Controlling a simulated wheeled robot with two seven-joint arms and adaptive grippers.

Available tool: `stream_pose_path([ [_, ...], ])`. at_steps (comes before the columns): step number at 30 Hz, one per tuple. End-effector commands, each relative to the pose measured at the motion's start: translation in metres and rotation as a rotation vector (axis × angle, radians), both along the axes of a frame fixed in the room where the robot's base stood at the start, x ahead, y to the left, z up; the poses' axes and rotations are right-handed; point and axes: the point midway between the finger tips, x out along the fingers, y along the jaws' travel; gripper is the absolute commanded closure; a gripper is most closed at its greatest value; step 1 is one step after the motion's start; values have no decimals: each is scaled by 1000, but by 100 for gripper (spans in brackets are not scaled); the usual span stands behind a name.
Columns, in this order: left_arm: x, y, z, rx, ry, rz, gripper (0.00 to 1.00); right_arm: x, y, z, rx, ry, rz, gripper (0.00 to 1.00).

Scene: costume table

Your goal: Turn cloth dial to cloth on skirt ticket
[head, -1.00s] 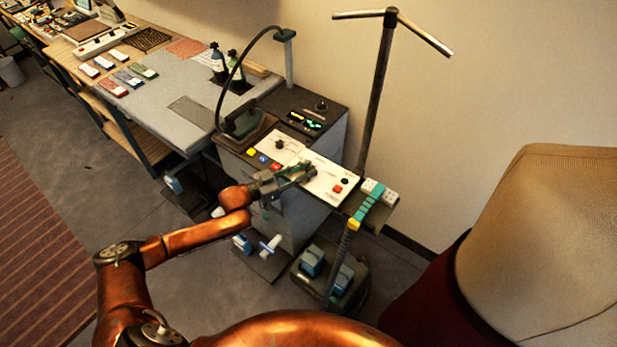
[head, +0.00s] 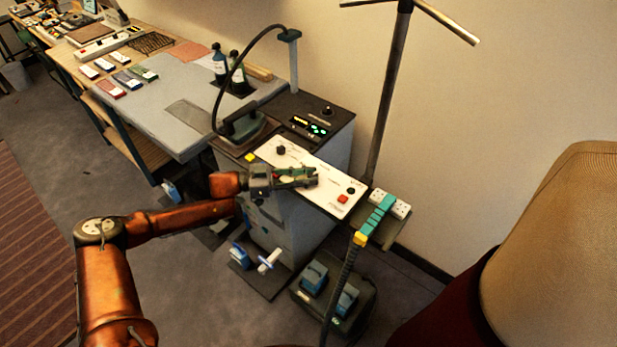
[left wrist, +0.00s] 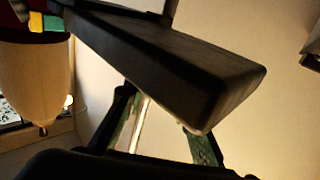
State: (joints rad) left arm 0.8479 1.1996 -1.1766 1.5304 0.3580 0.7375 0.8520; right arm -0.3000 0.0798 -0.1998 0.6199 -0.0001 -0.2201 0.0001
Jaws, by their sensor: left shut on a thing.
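The white control panel (head: 270,149) lies on top of a grey cabinet in the head view. It carries a black knob (head: 281,151) at its far left, another small black knob (head: 351,191) and a red button (head: 342,198) at its right. My left gripper (head: 314,179) lies low over the panel's middle, between the knobs. It is shut on what appears to be the cloth dial, which the fingers hide. In the left wrist view its green-padded fingers (left wrist: 165,140) flank a dark slab's corner. I cannot make out a skirt ticket. My right gripper is out of view.
An iron (head: 243,126) with an arched hose stands behind the panel. A dark pole (head: 388,105) rises behind the cabinet. Pedals (head: 315,277) are on the floor.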

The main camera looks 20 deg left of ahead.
Motion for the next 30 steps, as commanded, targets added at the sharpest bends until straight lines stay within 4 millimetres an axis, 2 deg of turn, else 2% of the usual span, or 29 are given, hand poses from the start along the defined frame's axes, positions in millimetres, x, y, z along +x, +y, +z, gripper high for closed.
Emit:
stream_pose_path([
  [7,0,0,-1,1,0,1,100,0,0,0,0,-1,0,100],
  [8,0,0,-1,1,0,1,75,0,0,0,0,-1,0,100],
  [15,0,0,0,0,0,1,59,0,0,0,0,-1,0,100],
  [24,-1,2,0,0,0,2,59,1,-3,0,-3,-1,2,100],
  [30,-11,26,-1,3,1,5,59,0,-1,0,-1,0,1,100],
])
